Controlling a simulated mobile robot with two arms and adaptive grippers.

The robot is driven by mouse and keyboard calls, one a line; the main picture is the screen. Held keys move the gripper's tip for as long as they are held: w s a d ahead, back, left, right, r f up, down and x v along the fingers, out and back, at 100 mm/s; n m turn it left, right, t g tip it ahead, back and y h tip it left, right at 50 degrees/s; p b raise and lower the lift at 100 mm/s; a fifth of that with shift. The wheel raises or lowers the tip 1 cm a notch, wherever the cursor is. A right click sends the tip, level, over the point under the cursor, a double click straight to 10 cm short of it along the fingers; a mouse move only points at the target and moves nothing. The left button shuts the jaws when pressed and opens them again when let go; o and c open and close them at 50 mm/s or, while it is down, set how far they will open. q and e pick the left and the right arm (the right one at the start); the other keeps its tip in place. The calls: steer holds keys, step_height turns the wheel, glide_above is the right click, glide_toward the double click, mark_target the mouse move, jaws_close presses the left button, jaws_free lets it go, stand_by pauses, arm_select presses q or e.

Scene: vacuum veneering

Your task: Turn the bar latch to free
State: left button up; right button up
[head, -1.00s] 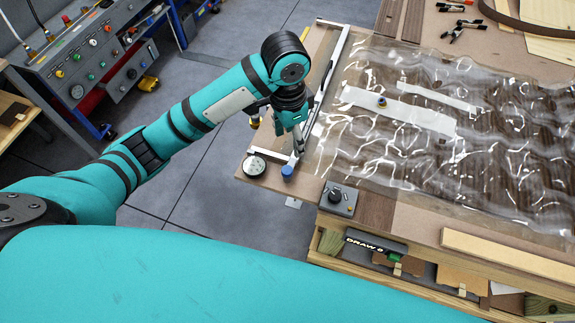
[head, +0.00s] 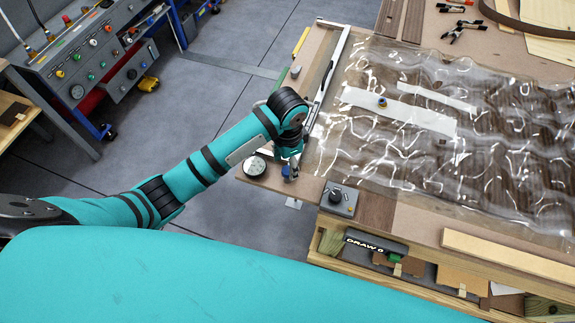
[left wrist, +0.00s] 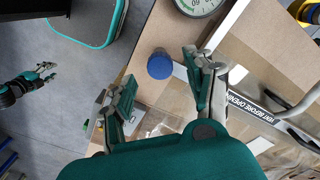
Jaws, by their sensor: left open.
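The bar latch shows as a pale metal bar (head: 331,62) along the left edge of the table. In the left wrist view a bar beside it carries the label "VENT BEFORE OPENING" (left wrist: 250,106). A round blue knob (head: 286,171) stands near the bar's near corner and also shows in the left wrist view (left wrist: 160,66). My left gripper (head: 289,172) is open just above the knob, which shows between its fingertips (left wrist: 161,69); I cannot tell whether they touch. A small teal gripper (left wrist: 48,71), likely my right one, is far off over the floor.
A round gauge (head: 255,167) sits on the table corner beside the knob. A grey box with a black dial (head: 338,199) stands to the right. Clear wrinkled film (head: 420,150) covers the veneer. Open floor lies left of the table.

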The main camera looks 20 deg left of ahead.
arm_select(q)
steer(key=shift+f, duration=1.4)
steer(key=shift+c, duration=0.4)
jaws_close()
